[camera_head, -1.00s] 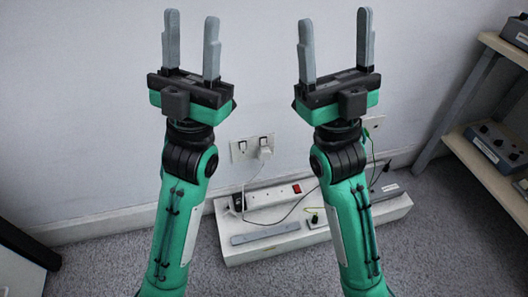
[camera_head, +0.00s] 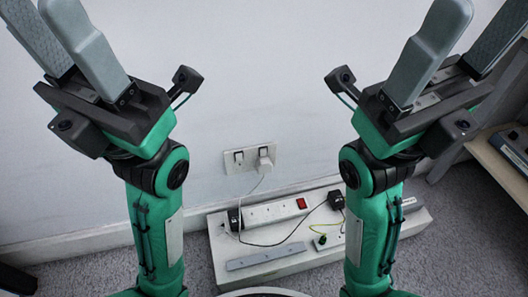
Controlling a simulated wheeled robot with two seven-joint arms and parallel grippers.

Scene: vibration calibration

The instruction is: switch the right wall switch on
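A white double wall socket plate (camera_head: 251,159) is on the wall, low in the middle of the head view. It has a left wall switch (camera_head: 239,156) and a right wall switch (camera_head: 263,151), both small and dark-edged. I cannot tell which way the right switch is tipped. A white plug sits just below and partly over the right switch. My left gripper (camera_head: 42,12) is at the upper left, open and empty. My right gripper (camera_head: 484,18) is at the upper right, open and empty. Both grippers are well apart from the plate, one on each side.
A white plug (camera_head: 265,164) has a cable running down. Below, a white box (camera_head: 222,262) bears a power strip (camera_head: 276,212) with a red switch, black plugs, cables and a grey bar (camera_head: 266,257). A wooden shelf (camera_head: 490,160) stands at right. The wall around the plate is clear.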

